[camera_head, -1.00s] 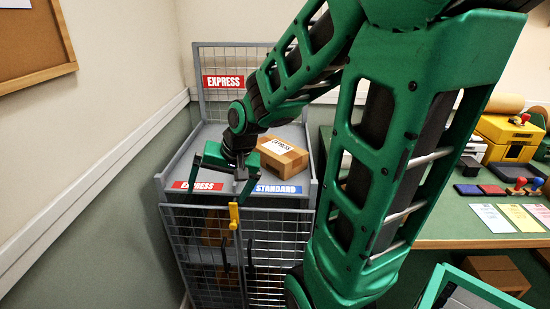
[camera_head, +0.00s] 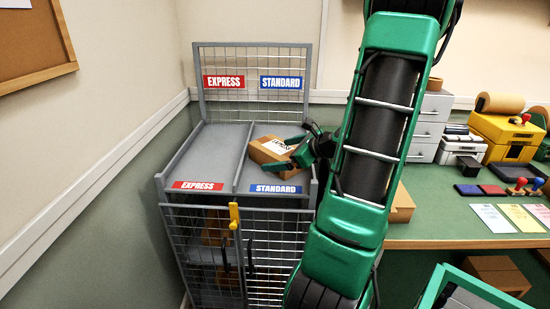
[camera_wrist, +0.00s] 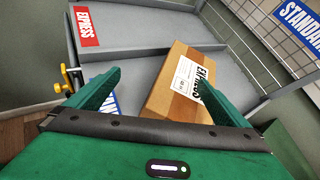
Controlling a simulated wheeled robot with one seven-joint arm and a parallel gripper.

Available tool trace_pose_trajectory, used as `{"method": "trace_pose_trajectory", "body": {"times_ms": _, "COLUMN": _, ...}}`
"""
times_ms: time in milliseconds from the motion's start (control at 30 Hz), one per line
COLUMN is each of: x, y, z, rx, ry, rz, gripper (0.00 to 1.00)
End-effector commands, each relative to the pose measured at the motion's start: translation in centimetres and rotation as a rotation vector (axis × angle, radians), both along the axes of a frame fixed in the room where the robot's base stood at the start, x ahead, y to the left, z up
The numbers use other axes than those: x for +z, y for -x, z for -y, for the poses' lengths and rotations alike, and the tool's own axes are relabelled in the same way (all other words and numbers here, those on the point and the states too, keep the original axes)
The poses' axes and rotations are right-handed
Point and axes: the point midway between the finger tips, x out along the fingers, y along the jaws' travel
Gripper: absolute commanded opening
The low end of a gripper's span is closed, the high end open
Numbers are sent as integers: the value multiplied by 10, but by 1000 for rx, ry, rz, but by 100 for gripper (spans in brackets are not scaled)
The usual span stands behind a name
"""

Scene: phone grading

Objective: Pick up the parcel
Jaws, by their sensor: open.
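The parcel (camera_head: 270,150) is a brown cardboard box with a white label reading EXPRESS. It lies in the STANDARD bay of the grey cage cart, right of the divider. My gripper (camera_head: 302,148) is at the parcel's right side in the head view, its fingers partly over it. In the wrist view the parcel (camera_wrist: 183,85) lies ahead, between the lines of my two open green fingers (camera_wrist: 160,95). The right finger overlaps the parcel's near right part. I cannot tell whether any finger touches it. The parcel's near lower edge is hidden behind the gripper body.
The cart's left EXPRESS bay (camera_head: 212,150) is empty. A mesh back panel (camera_head: 253,102) stands behind, and a yellow latch (camera_head: 234,215) is at the front. A green desk (camera_head: 440,215) with stamps, cards and a yellow box (camera_head: 505,133) is to the right. Another brown box (camera_head: 402,205) is partly behind my arm.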

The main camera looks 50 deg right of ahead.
Motion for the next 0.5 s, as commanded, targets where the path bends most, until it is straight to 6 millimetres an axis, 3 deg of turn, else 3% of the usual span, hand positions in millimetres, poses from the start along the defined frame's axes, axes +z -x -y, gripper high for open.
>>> {"method": "trace_pose_trajectory", "body": {"times_ms": 100, "x": 5, "y": 14, "z": 28, "rx": -121, "ry": -115, "rz": 57, "gripper": 100}}
{"method": "trace_pose_trajectory", "body": {"times_ms": 300, "x": 11, "y": 26, "z": 50, "rx": -222, "ry": -221, "rz": 115, "gripper": 100}}
{"method": "trace_pose_trajectory", "body": {"times_ms": 500, "x": 4, "y": 7, "z": 54, "rx": -231, "ry": -238, "rz": 123, "gripper": 100}}
